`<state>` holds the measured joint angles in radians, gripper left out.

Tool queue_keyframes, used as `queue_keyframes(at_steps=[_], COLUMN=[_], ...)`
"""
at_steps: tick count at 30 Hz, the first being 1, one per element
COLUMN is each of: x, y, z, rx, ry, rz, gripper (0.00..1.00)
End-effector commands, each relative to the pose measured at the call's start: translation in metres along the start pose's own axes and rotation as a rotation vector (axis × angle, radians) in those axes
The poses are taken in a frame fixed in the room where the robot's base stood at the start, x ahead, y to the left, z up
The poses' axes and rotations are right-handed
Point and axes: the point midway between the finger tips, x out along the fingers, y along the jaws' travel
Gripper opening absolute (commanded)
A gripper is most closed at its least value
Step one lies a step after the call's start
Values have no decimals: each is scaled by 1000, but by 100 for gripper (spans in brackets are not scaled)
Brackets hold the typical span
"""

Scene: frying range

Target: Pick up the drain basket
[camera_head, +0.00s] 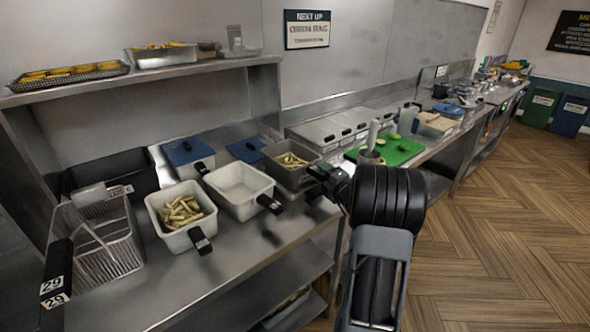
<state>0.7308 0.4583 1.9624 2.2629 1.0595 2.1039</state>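A metal wire basket, which looks like the drain basket (112,240), stands at the left end of the steel counter. A dark handle with white "29" labels sticks out from it toward the front left. My arm rises from the lower middle of the picture, and my gripper (324,178) is at its far end, near the dark-handled containers at the middle of the counter. My gripper is well to the right of the wire basket and apart from it. Its fingers are small and dark here, so I cannot tell whether they are open or shut.
White containers (240,190) with black handles stand right of the basket; one holds fries (180,211). A black bin (110,172) stands behind the basket. A shelf (140,80) with trays hangs above. A green board (385,150) lies further right. The counter front is clear.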

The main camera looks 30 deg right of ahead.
Motion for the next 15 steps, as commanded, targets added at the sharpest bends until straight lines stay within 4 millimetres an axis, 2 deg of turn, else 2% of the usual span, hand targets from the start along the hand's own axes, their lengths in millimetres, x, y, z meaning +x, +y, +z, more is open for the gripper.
queue_keyframes(at_steps=[2,15], x=[0,0], y=[0,0], z=[0,0], rx=[0,0], ry=[0,0], rz=[0,0], gripper=[44,2])
